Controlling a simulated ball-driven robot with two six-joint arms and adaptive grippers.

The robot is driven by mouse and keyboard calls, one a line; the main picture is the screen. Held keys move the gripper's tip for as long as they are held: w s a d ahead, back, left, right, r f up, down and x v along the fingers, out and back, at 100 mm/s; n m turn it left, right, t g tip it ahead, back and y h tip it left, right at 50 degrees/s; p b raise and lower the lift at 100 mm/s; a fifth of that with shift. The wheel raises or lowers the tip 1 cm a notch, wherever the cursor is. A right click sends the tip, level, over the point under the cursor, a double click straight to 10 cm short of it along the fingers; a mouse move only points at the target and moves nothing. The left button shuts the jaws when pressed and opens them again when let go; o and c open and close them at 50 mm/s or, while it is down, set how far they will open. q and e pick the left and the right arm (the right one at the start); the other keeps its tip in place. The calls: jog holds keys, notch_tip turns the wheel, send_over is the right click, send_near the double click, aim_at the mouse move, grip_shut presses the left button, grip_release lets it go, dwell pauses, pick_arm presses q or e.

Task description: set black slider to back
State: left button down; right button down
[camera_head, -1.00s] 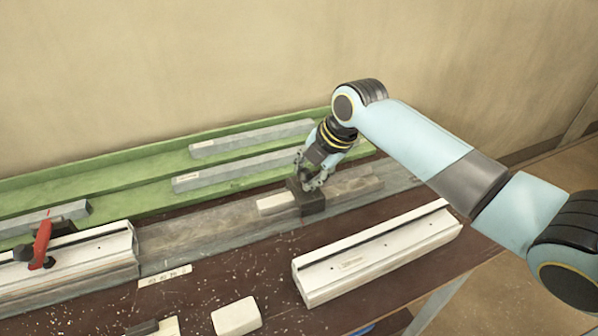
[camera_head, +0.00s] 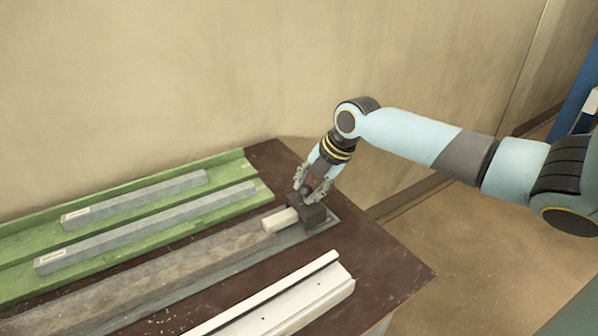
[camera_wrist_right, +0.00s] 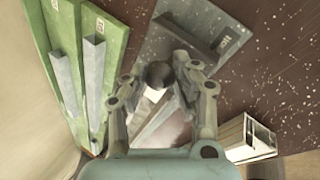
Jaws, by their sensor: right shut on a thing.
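The black slider (camera_head: 314,214) sits near the right end of the long grey rail (camera_head: 190,268) in the head view. My right gripper (camera_head: 308,193) comes down on it from above and is shut on its dark round knob. In the right wrist view the knob (camera_wrist_right: 158,74) lies between the two fingers of my right gripper (camera_wrist_right: 163,76). A pale block (camera_head: 280,220) lies on the rail just left of the slider. The slider's underside is hidden. My left gripper is not in view.
A green tray (camera_head: 262,190) with two grey bars (camera_head: 135,199) lies behind the rail. A white profile (camera_head: 290,300) lies in front. The brown bench top (camera_head: 385,270) is bare to the right, ending at an edge above the floor.

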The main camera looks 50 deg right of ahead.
jog(key=shift+s+d, duration=0.2)
jog(key=shift+d, duration=0.55)
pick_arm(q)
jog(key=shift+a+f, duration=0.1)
pick_arm(e)
jog(key=shift+d, duration=0.1)
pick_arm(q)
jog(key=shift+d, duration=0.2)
pick_arm(e)
jog(key=c, duration=1.3)
grip_release()
jog(key=shift+d, duration=0.1)
jog(key=o, duration=0.3)
jog(key=shift+s+d, duration=0.1)
jog(key=shift+r, duration=0.1)
jog(key=v, duration=1.1)
jog(key=shift+s+r, duration=0.25)
jog(key=shift+r, duration=0.05)
